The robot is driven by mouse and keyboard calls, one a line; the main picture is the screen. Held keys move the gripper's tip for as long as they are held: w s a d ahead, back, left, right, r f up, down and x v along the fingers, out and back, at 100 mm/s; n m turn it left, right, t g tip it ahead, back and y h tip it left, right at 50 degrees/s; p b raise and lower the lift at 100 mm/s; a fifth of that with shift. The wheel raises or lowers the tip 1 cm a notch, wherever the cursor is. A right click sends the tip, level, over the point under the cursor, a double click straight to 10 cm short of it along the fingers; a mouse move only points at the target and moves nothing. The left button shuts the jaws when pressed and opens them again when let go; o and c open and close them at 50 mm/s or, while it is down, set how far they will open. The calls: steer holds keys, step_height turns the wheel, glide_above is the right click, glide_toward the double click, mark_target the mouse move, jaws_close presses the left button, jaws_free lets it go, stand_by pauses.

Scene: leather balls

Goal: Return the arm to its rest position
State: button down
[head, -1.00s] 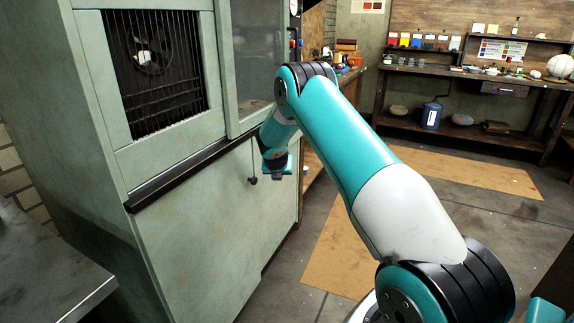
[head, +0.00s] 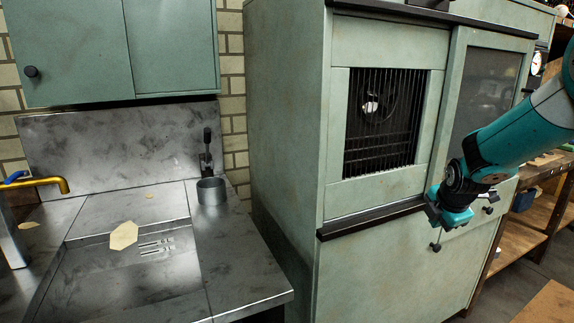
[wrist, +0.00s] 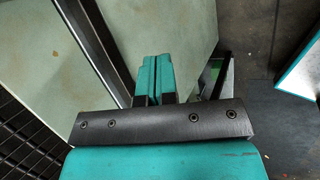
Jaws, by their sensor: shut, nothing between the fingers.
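My arm (head: 520,130) reaches in from the right side of the head view. My gripper (head: 436,222) hangs in front of the lower door of the green cabinet (head: 400,270), near its small dark knobs. In the wrist view the two teal fingers of my gripper (wrist: 153,80) lie together with nothing between them. I cannot tell from these views whether the fingers touch the cabinet. The base of my arm is outside the head view.
A barred vent (head: 385,120) is in the cabinet's upper part, above a dark ledge (head: 370,218). On the left is a metal sink counter (head: 240,270) with a brass tap (head: 40,183) and a grey cup (head: 211,190). A wooden shelf (head: 525,235) stands at right.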

steer(key=s+a+r+m+g+y+p, duration=0.1)
steer(key=s+a+r+m+y+p, duration=0.1)
steer(key=s+a+r+m, duration=0.5)
steer(key=s+a+r+m+g+y+p, duration=0.1)
steer(key=s+a+r+g+y, duration=0.3)
steer(key=s+a, duration=0.7)
steer(key=s+a+r+m+p, duration=0.1)
steer(key=s+a+r+m, duration=0.1)
steer(key=s, duration=0.6)
steer(key=s+a+r+m+g+p, duration=0.1)
steer(key=s+a+r+m, duration=0.1)
steer(key=s, duration=0.7)
steer(key=a+r, duration=0.1)
steer(key=a, duration=0.1)
steer(key=shift+a+m, duration=0.35)
steer(key=shift+m, duration=0.05)
steer(key=shift+s, duration=0.1)
